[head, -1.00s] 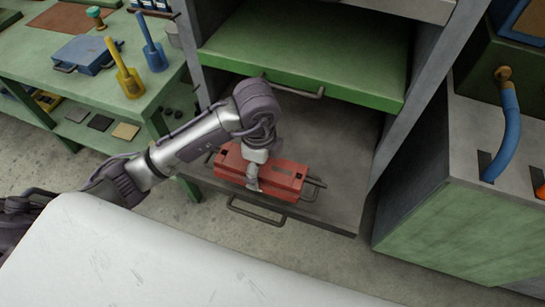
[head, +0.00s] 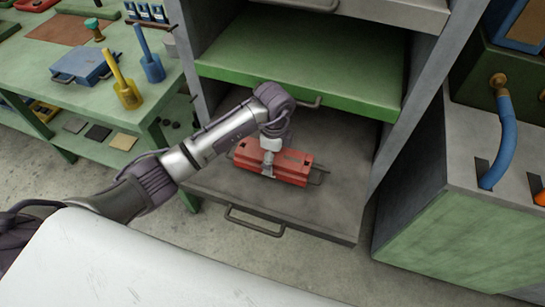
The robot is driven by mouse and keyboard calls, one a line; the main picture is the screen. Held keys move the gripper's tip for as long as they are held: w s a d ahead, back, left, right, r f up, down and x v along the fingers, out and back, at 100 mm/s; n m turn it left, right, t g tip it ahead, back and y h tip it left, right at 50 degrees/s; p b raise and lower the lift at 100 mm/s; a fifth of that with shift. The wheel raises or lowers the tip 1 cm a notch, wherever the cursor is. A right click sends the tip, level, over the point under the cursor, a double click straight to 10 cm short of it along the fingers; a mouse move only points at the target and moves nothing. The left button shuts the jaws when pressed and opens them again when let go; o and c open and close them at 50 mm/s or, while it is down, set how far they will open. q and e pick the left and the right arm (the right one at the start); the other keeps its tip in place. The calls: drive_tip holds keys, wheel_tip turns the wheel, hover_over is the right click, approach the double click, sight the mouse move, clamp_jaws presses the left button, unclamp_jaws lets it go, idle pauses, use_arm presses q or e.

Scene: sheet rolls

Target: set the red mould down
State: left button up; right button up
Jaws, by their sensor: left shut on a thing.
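The red mould (head: 290,168) is a red block with metal bar handles at its ends. It is over the grey lower drawer (head: 225,190) of the cabinet, in the middle of the head view. My left gripper (head: 268,172) is shut on the red mould from above. The mould looks level and at or very close to the drawer's surface; I cannot tell whether it touches. My right gripper is not in view.
A green drawer (head: 300,65) sits above the grey one, further back. A green table (head: 60,90) at the left holds a blue mould (head: 85,60) and tools. A grey-green machine (head: 445,190) with a blue hose stands at the right.

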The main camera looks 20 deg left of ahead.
use_arm(q)
drive_tip(key=shift+w+f, duration=0.1)
drive_tip(key=shift+f, duration=1.55)
drive_tip(key=o, duration=1.5)
drive_tip(key=shift+s+f, duration=0.2)
drive_tip(key=shift+f, duration=0.05)
drive_tip(key=shift+r, duration=0.1)
wheel_tip(320, 180, up, 12)
drive_tip(key=shift+r, duration=0.1)
